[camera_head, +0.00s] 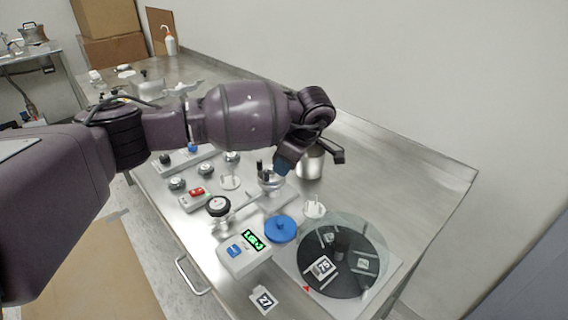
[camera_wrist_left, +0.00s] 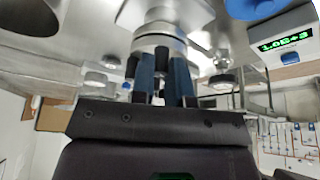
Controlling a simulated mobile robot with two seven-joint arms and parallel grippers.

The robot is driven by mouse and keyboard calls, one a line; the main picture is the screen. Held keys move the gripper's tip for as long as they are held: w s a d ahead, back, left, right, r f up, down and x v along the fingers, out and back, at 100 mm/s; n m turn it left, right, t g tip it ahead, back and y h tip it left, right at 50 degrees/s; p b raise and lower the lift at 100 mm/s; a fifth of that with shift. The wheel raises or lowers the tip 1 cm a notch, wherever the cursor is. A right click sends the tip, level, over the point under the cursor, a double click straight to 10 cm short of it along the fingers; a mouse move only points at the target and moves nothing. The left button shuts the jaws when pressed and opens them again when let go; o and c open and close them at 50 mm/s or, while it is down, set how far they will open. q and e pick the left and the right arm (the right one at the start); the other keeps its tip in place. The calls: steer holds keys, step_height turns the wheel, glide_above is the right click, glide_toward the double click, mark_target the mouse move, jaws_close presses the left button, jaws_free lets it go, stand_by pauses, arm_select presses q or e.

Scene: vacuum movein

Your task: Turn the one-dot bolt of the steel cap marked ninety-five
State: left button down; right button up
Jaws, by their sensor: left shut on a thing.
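A small steel cap assembly (camera_head: 270,183) with upright black bolts (camera_head: 260,168) stands on the steel bench, near the middle of the head view. My left gripper (camera_head: 281,168) reaches it from above and behind. In the left wrist view its blue fingers (camera_wrist_left: 162,75) are shut on a black-ended bolt (camera_wrist_left: 161,58) beside the round steel flange (camera_wrist_left: 160,38). Other black bolt ends show to either side. The bolt's dots and a ninety-five mark cannot be made out. My right gripper is not in view.
A steel cylinder (camera_head: 309,166) is close behind the gripper. Several small fittings lie left under my arm. The bench's right end is clear.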

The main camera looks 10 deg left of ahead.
arm_select(q)
steer(key=shift+m+t, duration=0.3)
steer(key=shift+m, duration=0.5)
steer(key=c, duration=1.4)
jaws_free()
steer(key=p+v, duration=0.1)
steer(key=v, duration=0.9)
steer(key=shift+r, duration=0.4)
steer(key=shift+d, duration=0.15)
